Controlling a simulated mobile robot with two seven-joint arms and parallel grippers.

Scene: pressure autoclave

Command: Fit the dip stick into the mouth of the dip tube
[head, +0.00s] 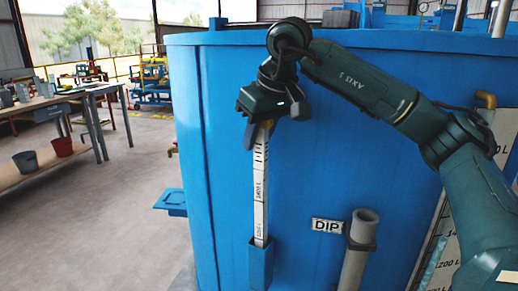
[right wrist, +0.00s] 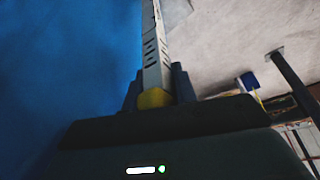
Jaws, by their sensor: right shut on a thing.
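The dip stick (head: 260,190) is a long white graduated strip with black marks and a yellow top, hanging upright along the blue tank. My right gripper (head: 259,130) is shut on its top end. The right wrist view also shows the stick (right wrist: 155,45), with its yellow part (right wrist: 155,98) between the fingers (right wrist: 157,88). The stick's lower end is hidden inside a blue holder (head: 260,268) on the tank. The dip tube (head: 355,258) is a grey pipe to the right of the holder, with its open mouth (head: 366,215) at the top. My left gripper is not in view.
A "DIP" sign (head: 327,226) is on the tank (head: 220,150) just left of the tube mouth. A gauge board (head: 440,250) stands at the right, partly behind my right arm. A workbench (head: 50,105) and buckets are at the far left, with open floor between.

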